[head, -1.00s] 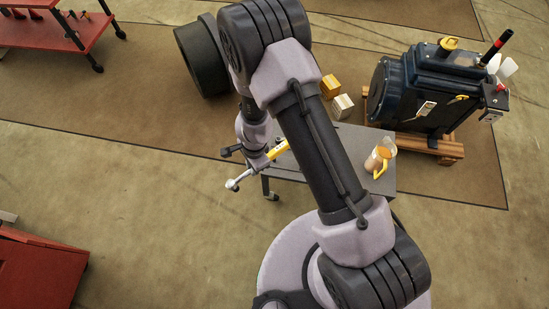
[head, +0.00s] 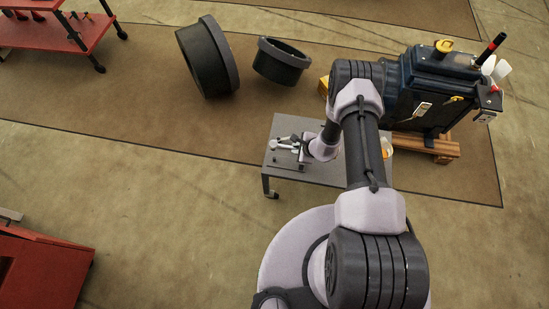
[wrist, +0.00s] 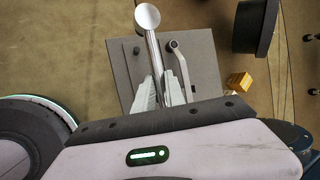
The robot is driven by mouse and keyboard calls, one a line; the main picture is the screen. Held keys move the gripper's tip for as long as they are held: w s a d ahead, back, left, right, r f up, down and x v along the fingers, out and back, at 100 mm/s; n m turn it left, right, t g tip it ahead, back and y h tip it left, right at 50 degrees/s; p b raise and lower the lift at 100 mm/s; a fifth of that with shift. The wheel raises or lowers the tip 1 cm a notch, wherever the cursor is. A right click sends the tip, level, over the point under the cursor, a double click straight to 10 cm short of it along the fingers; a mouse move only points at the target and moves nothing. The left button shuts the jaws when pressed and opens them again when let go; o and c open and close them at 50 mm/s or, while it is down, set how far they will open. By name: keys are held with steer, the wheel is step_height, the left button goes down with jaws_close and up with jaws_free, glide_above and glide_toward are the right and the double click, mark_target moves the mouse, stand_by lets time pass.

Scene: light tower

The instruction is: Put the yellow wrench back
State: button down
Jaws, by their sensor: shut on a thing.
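My gripper (wrist: 164,91) is shut on a silver tool (wrist: 152,48) with a round head, over the grey table. The part of it that shows has no yellow; the rest is hidden by my gripper and wrist. I take it to be the wrench with the yellow handle seen earlier. In the head view my gripper (head: 303,149) is above the left part of the table (head: 335,175). A second, grey angled tool (wrist: 183,70) lies on the table beside the held one. I cannot tell whether the held wrench touches the table.
A big dark machine (head: 408,100) on a wooden pallet (head: 440,148) stands at the right. Two black rings (head: 208,58) (head: 281,62) stand behind the table. A yellow box (wrist: 238,81) is on the floor past the table. Red carts stand at the left edge.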

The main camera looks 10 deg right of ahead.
step_height(320, 180, down, 10)
steer(key=b, duration=0.4)
steer(key=shift+r, duration=0.2)
steer(key=c, duration=1.4)
jaws_free()
